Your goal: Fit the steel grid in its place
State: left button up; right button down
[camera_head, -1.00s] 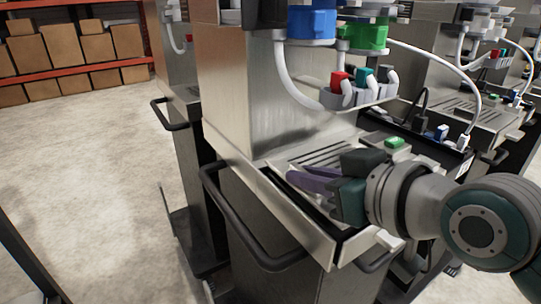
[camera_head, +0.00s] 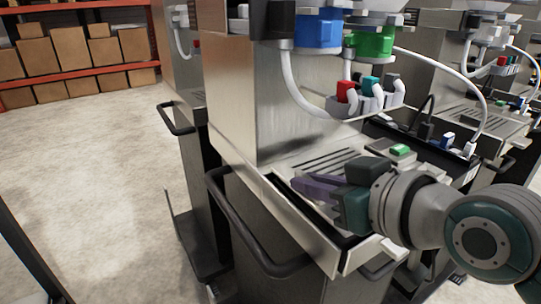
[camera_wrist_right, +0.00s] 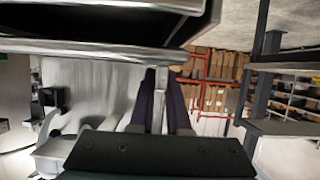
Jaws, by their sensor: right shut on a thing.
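The steel grid (camera_head: 322,162), a slotted metal plate, lies over the drip tray (camera_head: 318,244) at the front of the nearest dispenser. A dark gap shows along the tray's front, so the grid does not visibly cover all of it. My right gripper (camera_head: 302,186) is over the tray, its purple fingers pointing left. In the right wrist view my right gripper (camera_wrist_right: 161,98) is shut on a narrow grey metal part between its fingers, which appears to belong to the grid. The fingers and wrist hide part of the grid; whether it sits flat I cannot tell. My left gripper is out of view.
Above the tray hang the blue (camera_head: 317,30) and green (camera_head: 370,42) dispenser parts and a cup holder with hoses (camera_head: 360,98). A black handle bar (camera_head: 250,235) juts out in front. More dispensers stand at the right. Open floor (camera_head: 95,190) lies left.

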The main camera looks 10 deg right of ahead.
jog(key=shift+f+b, duration=0.6)
jog(key=shift+f, duration=0.15)
jog(key=c, duration=0.8)
grip_release()
jog(key=shift+f, duration=0.1)
